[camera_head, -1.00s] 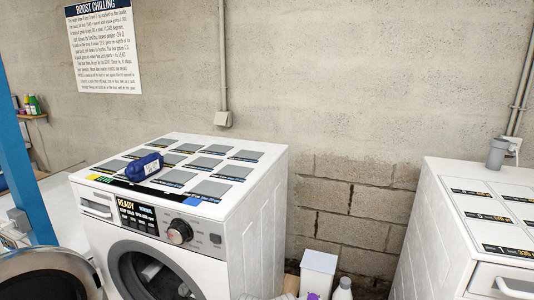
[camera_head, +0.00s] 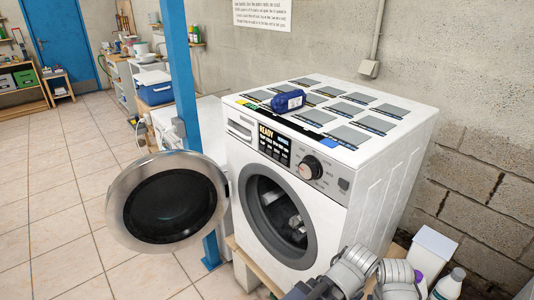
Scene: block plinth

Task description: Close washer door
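The white washer (camera_head: 378,177) stands against the wall, with a dark panel reading READY and a round knob. Its round door (camera_head: 168,201) is swung wide open to the left, with a silver rim and dark glass. The drum opening (camera_head: 284,214) is uncovered, and something light and dark shows inside, too dim to name. Part of my arm shows low in the view, in front of the washer's lower right. No gripper fingertips can be made out, and neither gripper touches the door.
A blue post (camera_head: 182,75) stands just behind the door. A blue item (camera_head: 288,101) lies on the washer top. A white box (camera_head: 429,253) and a white bottle (camera_head: 449,284) stand right of the washer. Tiled floor (camera_head: 60,215) is clear at left.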

